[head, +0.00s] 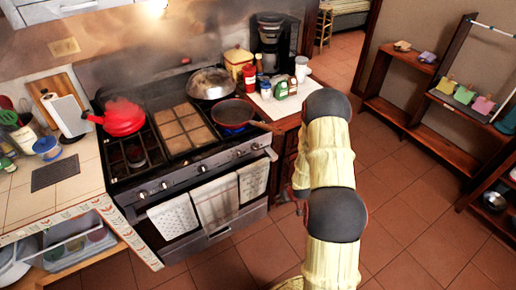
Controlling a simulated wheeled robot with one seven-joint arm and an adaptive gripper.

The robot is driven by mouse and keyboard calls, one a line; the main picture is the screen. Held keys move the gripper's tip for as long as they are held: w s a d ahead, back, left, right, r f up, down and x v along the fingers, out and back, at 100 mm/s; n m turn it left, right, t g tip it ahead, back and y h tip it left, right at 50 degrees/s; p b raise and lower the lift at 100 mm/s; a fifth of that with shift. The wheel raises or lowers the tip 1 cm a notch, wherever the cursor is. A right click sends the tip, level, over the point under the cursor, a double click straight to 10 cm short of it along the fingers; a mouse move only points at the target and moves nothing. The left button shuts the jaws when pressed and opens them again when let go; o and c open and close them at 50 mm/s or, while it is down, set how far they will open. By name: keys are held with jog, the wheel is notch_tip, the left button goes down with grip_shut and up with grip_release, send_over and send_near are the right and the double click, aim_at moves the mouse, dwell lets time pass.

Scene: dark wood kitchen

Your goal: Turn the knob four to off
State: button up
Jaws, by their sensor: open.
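The stove (215,170) stands at the left centre, with a row of knobs along its front panel. Two knobs (153,190) are near the panel's left end, and others (246,150) are toward its right end. No label shows which is knob four, and the knob positions are too small to read. A dark frying pan (232,112) sits on the front right burner, with blue showing beneath its rim. My gripper (291,200) is partly hidden behind my yellow arm, to the right of the stove front. It is open, apart from the knobs.
A red kettle (122,117) and a silver wok (211,83) are on the stove. Towels (215,202) hang on the oven handle. Bottles and a coffee maker (272,40) stand on the right counter. A wooden shelf (430,95) is at right. The tiled floor before the stove is clear.

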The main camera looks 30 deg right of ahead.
jog(key=w+n+t, duration=0.1)
jog(key=w+t, duration=0.6)
jog(key=w, duration=0.3)
jog(key=w+r+t, duration=0.1)
jog(key=r, duration=0.1)
jog(key=w+r+t, duration=0.1)
jog(key=w+r, duration=0.1)
jog(key=r, duration=0.1)
jog(key=w+r+n+t+y, duration=0.1)
jog(key=r, duration=0.1)
jog(key=shift+w+a+r+t, duration=0.2)
jog(key=shift+w+a+t, duration=0.1)
jog(key=t, duration=0.2)
send_near(257, 149)
jog(key=w, duration=0.2)
jog(key=shift+t, duration=0.3)
jog(key=w, duration=0.7)
jog(key=shift+w+d+f, duration=0.2)
jog(key=shift+f, duration=0.05)
jog(key=shift+c, duration=1.3)
jog(key=c, duration=0.9)
